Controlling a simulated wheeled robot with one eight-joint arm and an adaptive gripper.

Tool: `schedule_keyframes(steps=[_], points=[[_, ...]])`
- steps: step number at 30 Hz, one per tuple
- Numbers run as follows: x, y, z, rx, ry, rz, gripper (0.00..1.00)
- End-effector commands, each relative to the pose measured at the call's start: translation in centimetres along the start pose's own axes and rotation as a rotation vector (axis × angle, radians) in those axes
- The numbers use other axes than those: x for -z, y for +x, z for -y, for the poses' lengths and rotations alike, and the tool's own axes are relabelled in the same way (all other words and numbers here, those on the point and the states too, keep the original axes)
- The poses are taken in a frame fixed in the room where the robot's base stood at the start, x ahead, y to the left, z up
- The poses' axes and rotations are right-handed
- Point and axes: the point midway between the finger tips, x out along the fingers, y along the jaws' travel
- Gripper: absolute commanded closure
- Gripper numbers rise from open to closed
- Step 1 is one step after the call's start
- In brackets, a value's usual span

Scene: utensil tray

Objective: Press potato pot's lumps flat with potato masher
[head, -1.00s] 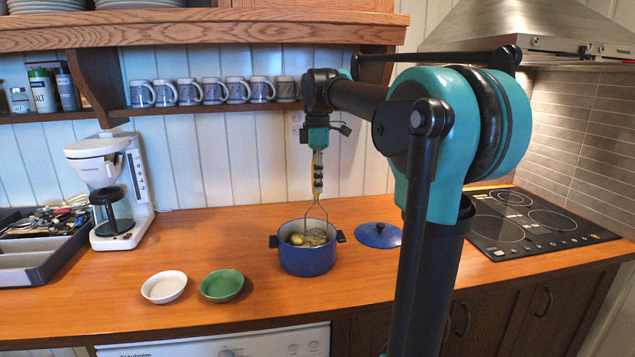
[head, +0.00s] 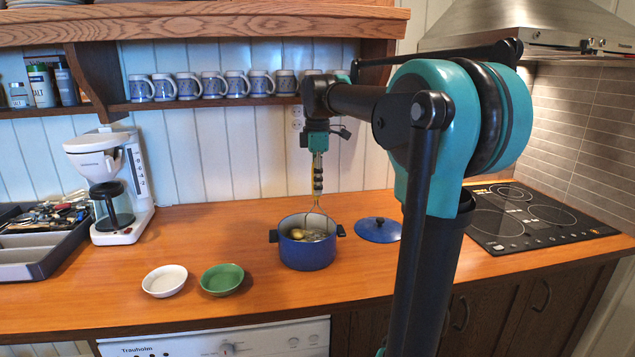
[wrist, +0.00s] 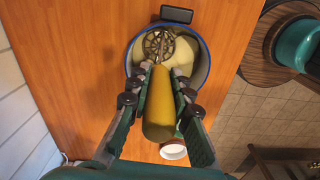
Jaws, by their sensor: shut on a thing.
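The blue potato pot (head: 307,255) stands on the wooden counter, its lid off. Pale yellowish lumps (head: 297,234) show inside it; in the wrist view a pale mass (wrist: 181,55) fills much of the pot (wrist: 207,62). My gripper (head: 318,158) is above the pot, pointing down. It is shut on the yellowish handle of the potato masher (wrist: 160,105). The masher's wire shaft (head: 317,203) reaches down into the pot, and its round head (wrist: 158,45) shows at the lumps. Whether the head touches the pot's bottom is hidden.
The blue lid (head: 378,230) lies right of the pot. A white bowl (head: 164,280) and a green bowl (head: 222,279) stand front left. A coffee maker (head: 110,185) and utensil tray (head: 40,252) are at the left; a cooktop (head: 530,215) is at the right. Mugs (head: 212,86) line the shelf above.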

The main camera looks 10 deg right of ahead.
Motion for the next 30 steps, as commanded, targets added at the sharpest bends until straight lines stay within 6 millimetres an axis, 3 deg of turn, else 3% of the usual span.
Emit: schedule_keyframes(steps=[16, 30], points=[[0.0, 1.5, 0.0, 0.0, 0.0, 0.0, 1.0], [0.0, 1.6, 0.0, 0.0, 0.0, 0.0, 1.0]])
